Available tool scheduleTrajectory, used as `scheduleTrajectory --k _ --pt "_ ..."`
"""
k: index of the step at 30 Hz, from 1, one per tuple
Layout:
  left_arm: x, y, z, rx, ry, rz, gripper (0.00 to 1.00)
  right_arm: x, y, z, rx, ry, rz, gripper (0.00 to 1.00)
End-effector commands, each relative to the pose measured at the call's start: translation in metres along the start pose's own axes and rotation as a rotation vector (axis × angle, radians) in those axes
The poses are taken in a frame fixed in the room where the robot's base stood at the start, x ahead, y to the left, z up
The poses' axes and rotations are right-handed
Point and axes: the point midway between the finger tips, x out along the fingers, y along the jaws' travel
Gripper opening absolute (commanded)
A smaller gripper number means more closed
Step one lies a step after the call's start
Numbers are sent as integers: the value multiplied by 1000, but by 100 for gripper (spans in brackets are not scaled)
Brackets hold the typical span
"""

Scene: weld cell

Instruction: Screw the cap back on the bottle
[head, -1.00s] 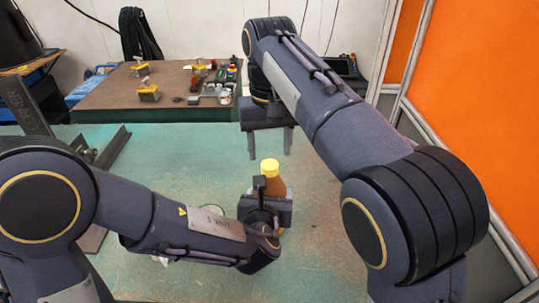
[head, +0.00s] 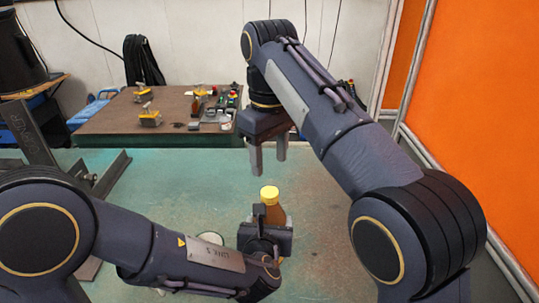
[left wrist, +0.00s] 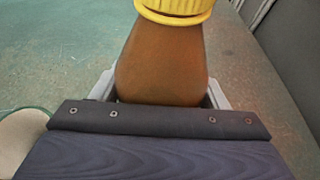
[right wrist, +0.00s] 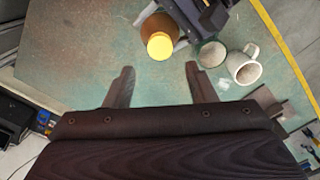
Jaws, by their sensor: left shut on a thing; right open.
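The bottle (head: 272,212) is brown and stands upright on the green table, with the yellow cap (head: 269,193) on its top. The left wrist view shows the bottle (left wrist: 163,62) close up between my left fingers, with the ribbed cap (left wrist: 176,10) above. My left gripper (head: 266,228) is shut on the bottle's body. My right gripper (head: 268,160) is open and empty, fingers pointing down, above and behind the cap. In the right wrist view the cap (right wrist: 160,46) lies beyond the open fingertips (right wrist: 158,80), apart from them. How tightly the cap sits cannot be told.
A white mug (right wrist: 244,66) and a glass-like cup (right wrist: 211,54) stand near the bottle. A brown bench (head: 120,118) with clamps and small items is at the back. A metal angle piece (head: 105,175) lies at left. The green table (head: 340,210) is clear to the right.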

Motion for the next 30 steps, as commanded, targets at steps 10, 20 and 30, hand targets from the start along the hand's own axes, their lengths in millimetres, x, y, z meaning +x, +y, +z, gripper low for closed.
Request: scheduleTrajectory --k 10,20,30 --pt "0 0 0 0 -1 0 4 5 0 0 2 0 0 51" --pt "0 0 0 0 -1 0 4 52 0 1 3 -3 0 51" --pt "0 0 0 0 -1 0 4 80 0 0 3 0 0 51"
